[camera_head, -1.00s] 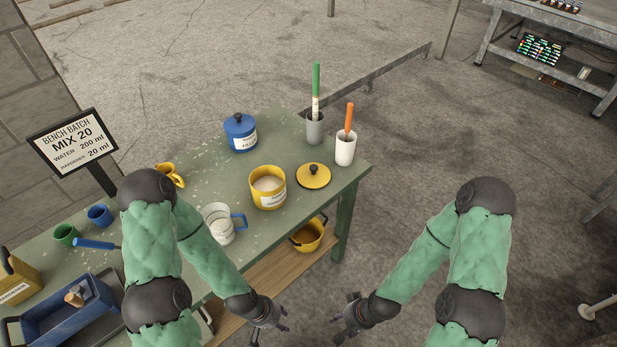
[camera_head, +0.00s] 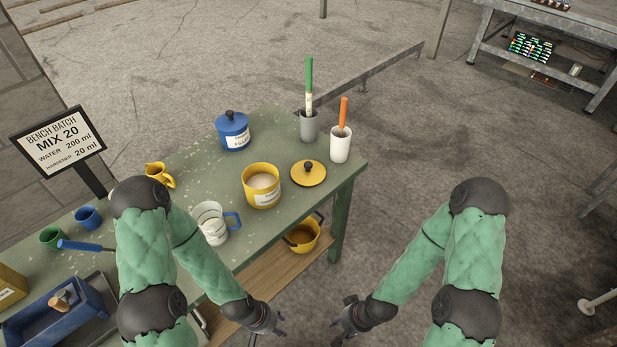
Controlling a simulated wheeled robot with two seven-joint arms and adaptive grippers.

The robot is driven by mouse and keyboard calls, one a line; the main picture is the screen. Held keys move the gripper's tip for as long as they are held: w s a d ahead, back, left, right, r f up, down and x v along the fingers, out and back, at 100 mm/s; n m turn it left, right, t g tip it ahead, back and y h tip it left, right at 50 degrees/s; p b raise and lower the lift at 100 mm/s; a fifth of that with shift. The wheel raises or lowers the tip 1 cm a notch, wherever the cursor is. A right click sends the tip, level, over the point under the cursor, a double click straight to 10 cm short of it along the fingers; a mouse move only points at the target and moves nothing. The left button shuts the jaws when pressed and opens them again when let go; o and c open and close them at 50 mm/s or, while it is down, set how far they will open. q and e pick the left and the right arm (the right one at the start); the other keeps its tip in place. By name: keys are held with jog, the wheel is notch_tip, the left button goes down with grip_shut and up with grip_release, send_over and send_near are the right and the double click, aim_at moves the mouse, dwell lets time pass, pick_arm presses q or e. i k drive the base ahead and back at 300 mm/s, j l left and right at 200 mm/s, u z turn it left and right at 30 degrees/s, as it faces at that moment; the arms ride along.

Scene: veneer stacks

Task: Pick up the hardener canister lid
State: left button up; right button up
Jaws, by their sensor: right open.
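The yellow hardener canister lid (camera_head: 308,174) with its dark knob lies flat on the green table, right of the open yellow canister (camera_head: 262,187). The canister holds a pale substance and has a white label. My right gripper (camera_head: 338,327) is open and empty, below and in front of the table's right end. My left gripper (camera_head: 270,328) is also low in front of the table, apart from the lid; its jaw state is hard to make out.
A blue lidded canister (camera_head: 233,132), a grey cup (camera_head: 309,127) with a green-handled tool and a white cup (camera_head: 341,146) with an orange-handled tool stand behind. A clear measuring jug (camera_head: 211,224) stands left of the yellow canister. A yellow pot (camera_head: 303,236) sits on the lower shelf.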

aim_at(306, 172)
jog(key=i+l, duration=0.15)
jog(key=l, duration=0.2)
jog(key=i+l, duration=0.2)
jog(key=l, duration=0.2)
jog(key=i+l, duration=0.15)
jog(key=l, duration=0.2)
jog(key=i+l, duration=0.15)
jog(key=l, duration=0.25)
